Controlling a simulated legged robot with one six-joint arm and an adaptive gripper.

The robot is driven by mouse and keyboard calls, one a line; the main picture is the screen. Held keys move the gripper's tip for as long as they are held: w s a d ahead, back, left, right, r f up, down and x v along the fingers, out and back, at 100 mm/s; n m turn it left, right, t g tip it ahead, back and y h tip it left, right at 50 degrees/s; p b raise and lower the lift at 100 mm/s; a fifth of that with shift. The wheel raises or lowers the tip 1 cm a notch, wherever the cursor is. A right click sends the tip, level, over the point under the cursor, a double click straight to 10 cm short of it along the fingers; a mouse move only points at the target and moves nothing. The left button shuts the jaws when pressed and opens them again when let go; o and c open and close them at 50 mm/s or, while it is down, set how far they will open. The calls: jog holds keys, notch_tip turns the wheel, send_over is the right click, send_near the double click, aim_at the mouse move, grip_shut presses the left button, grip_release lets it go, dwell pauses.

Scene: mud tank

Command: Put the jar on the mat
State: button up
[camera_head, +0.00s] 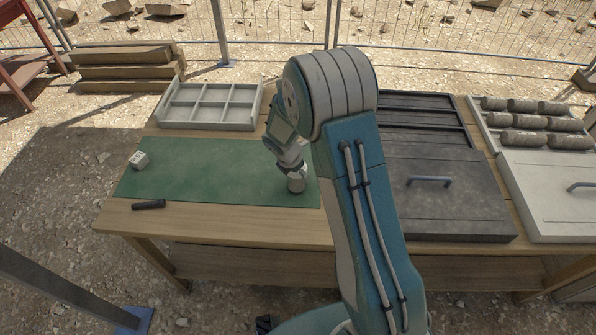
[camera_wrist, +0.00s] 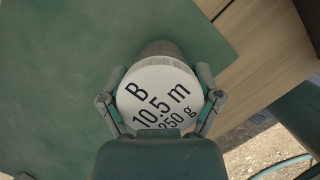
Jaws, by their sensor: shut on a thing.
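The jar (camera_head: 297,184) is a small grey cylinder near the right end of the green mat (camera_head: 200,170). Its round white lid (camera_wrist: 157,92) fills the middle of the wrist view and reads "B 10.5 m 250 g". My gripper (camera_head: 291,170) is over the jar, and its fingers (camera_wrist: 161,75) are closed on both sides of the lid. Green mat (camera_wrist: 60,60) surrounds the jar on the left and above in the wrist view. Whether the jar's base touches the mat cannot be told. My arm hides the mat's right end in the head view.
A small pale block (camera_head: 139,160) and a black cylinder (camera_head: 148,204) lie at the left of the wooden table (camera_head: 220,221). A grey compartment tray (camera_head: 210,104) stands behind the mat. A dark case (camera_head: 436,190) and a pale case (camera_head: 555,195) are at right. The mat's middle is clear.

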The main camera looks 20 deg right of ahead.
jog(key=o, duration=1.1)
jog(key=s+a+r+m, duration=0.1)
jog(key=s+r+m, duration=0.2)
jog(key=r, duration=0.7)
jog(key=s+a+r+m, duration=0.1)
jog(key=s+r+m, duration=0.15)
jog(key=r, duration=0.75)
jog(key=s+d+r+m+t+y, duration=0.1)
jog(key=s+r+m+t, duration=0.1)
jog(key=s+r+m, duration=0.3)
jog(key=s+r+m+t+y, duration=0.2)
jog(key=s+r+m, duration=0.4)
jog(key=s+m, duration=0.7)
jog(key=shift+s+d, duration=0.35)
jog(key=shift+s, duration=1.85)
